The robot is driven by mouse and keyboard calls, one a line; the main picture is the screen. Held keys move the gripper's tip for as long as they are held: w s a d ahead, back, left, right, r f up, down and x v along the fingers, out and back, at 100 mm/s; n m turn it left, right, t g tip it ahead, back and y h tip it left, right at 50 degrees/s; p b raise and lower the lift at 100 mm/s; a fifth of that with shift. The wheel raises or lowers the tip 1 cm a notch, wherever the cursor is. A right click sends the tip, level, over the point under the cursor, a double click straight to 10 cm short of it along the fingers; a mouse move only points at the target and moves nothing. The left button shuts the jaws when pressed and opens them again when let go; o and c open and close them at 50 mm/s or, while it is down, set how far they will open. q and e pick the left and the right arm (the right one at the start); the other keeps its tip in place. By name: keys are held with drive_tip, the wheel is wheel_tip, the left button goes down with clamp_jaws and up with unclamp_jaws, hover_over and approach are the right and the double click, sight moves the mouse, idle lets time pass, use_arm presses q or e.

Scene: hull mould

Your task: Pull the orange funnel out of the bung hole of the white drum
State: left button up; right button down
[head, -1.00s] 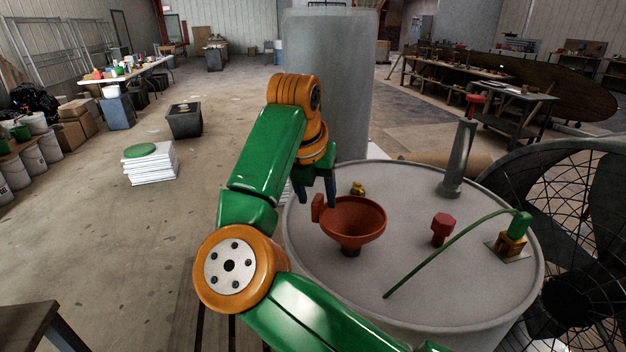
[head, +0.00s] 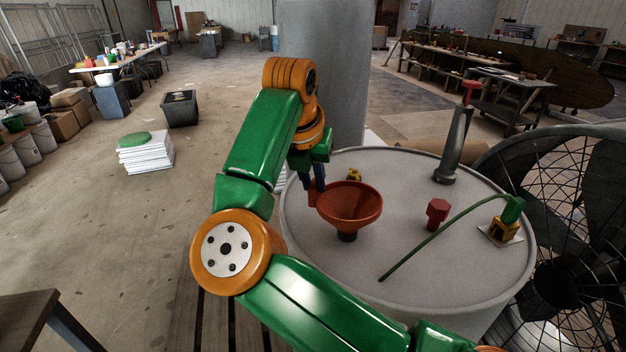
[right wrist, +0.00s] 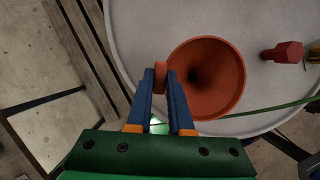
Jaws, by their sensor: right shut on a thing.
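The orange funnel (head: 350,207) stands upright in the top of the white drum (head: 400,268), its dark lower neck at the lid. It also shows in the right wrist view (right wrist: 212,78), where I look down into its cone. My right gripper (head: 316,190) is at the funnel's left side. Its blue fingers (right wrist: 160,85) are shut on the funnel's small tab (right wrist: 160,77). Whether the spout is still inside the bung hole is hidden by the cone. My left gripper is not in view.
On the drum lid are a red hexagonal plug (head: 437,214), a yellow fitting (head: 354,175), a grey upright pipe (head: 453,145) and a thin green hose (head: 440,235). A large fan (head: 570,220) stands close on the right. A grey column rises behind the drum.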

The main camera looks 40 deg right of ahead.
drive_tip(key=shift+r+p, duration=2.25)
drive_tip(key=shift+r, duration=0.4)
drive_tip(key=shift+r+p, duration=1.35)
drive_tip(key=shift+r, duration=0.15)
wheel_tip(320, 180, up, 3)
drive_tip(key=p, duration=0.2)
drive_tip(key=shift+p, duration=0.35)
drive_tip(key=shift+r, duration=0.1)
